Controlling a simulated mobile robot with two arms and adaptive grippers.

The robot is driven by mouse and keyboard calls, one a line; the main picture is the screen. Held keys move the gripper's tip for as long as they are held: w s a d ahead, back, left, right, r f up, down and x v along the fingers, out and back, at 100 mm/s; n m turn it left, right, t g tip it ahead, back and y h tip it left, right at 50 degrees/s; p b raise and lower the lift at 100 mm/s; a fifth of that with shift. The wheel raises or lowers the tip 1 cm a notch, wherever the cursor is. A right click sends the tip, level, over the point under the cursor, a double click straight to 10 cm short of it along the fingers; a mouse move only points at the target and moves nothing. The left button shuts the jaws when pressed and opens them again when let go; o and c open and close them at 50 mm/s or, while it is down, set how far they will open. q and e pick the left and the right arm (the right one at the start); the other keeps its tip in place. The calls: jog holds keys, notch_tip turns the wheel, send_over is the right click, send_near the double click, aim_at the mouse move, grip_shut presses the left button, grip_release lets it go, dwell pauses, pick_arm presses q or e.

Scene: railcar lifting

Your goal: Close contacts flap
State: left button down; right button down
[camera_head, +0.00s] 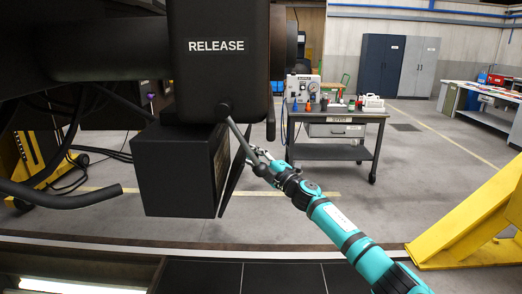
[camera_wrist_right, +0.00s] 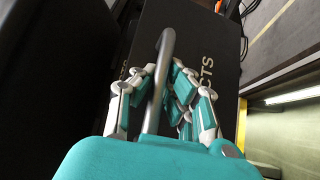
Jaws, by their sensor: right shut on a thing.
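The contacts flap (camera_head: 234,178) is a thin dark panel seen almost edge-on at the right side of a black box (camera_head: 178,180). Its top leans away from the box, with a narrow gap between them. In the right wrist view the flap (camera_wrist_right: 190,28) is a dark face with partly hidden white lettering ending in "CTS". A grey curved bar (camera_wrist_right: 163,75) crosses in front of it. My right gripper (camera_head: 258,163) is at the lower end of this bar, beside the flap. In the wrist view my right gripper (camera_wrist_right: 158,92) has its fingers on both sides of the bar, shut on it. My left gripper is not in view.
A black coupler housing marked RELEASE (camera_head: 217,75) hangs above the box. A dark hose (camera_head: 70,200) sticks out at left. A yellow frame (camera_head: 475,220) stands at right. A work cart (camera_head: 335,130) with equipment stands behind, with open floor around it.

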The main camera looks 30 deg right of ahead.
jog(key=a+r, duration=0.1)
jog(key=w+a+r+p, duration=0.1)
jog(key=r, duration=0.1)
jog(key=shift+w+r, duration=0.1)
jog(key=shift+w, duration=0.05)
jog(key=shift+w+a+r+p, duration=0.25)
jog(key=shift+w+a+p, duration=0.15)
jog(key=shift+a, duration=0.25)
jog(key=shift+w+a, duration=0.3)
jog(key=shift+a, duration=0.1)
jog(key=shift+f, duration=0.1)
jog(key=c, duration=1.3)
grip_release()
jog(key=shift+s+d, duration=0.1)
jog(key=shift+s, duration=0.1)
jog(key=shift+c, duration=0.2)
jog(key=shift+f, duration=0.15)
